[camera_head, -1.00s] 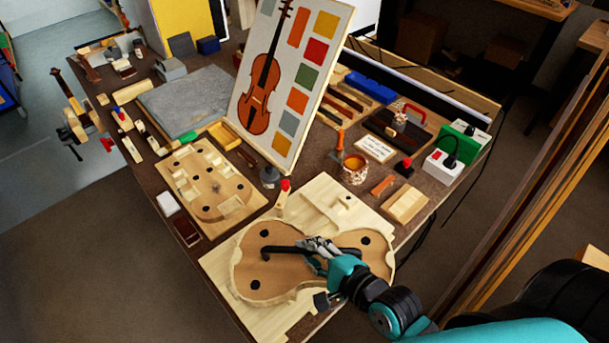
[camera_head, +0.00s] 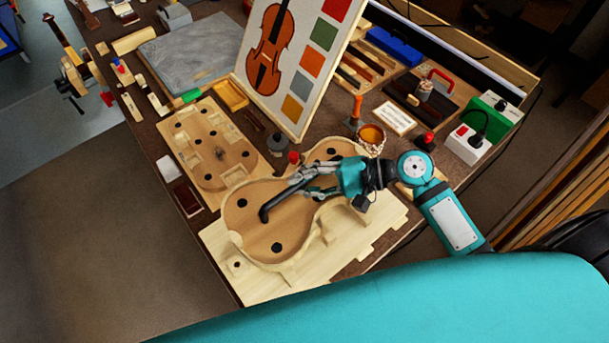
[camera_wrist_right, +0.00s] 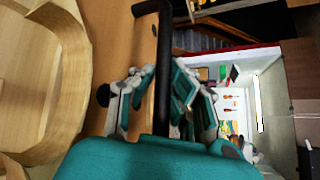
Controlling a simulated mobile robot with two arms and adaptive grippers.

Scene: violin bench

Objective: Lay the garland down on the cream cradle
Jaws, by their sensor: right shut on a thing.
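The garland (camera_head: 247,212) is a violin-shaped wooden form with pale ribs around its edge, dark round holes and a black bar handle (camera_head: 267,207). My right gripper (camera_head: 300,180) is shut on this handle. The garland lies slantwise over the cream cradle (camera_head: 385,225), a pale board with raised blocks, and hides much of it. I cannot tell whether the two touch. In the right wrist view the handle (camera_wrist_right: 165,70) runs between the fingers, and a curved rib (camera_wrist_right: 70,80) shows at left. My left gripper is not in view.
A second wooden board with a violin-shaped recess (camera_head: 205,150) lies at left. A violin chart panel (camera_head: 290,70) stands behind the garland. A glue pot (camera_head: 371,138), a red-topped piece (camera_head: 293,157) and a white card (camera_head: 394,118) are close by. The bench's front edge is near.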

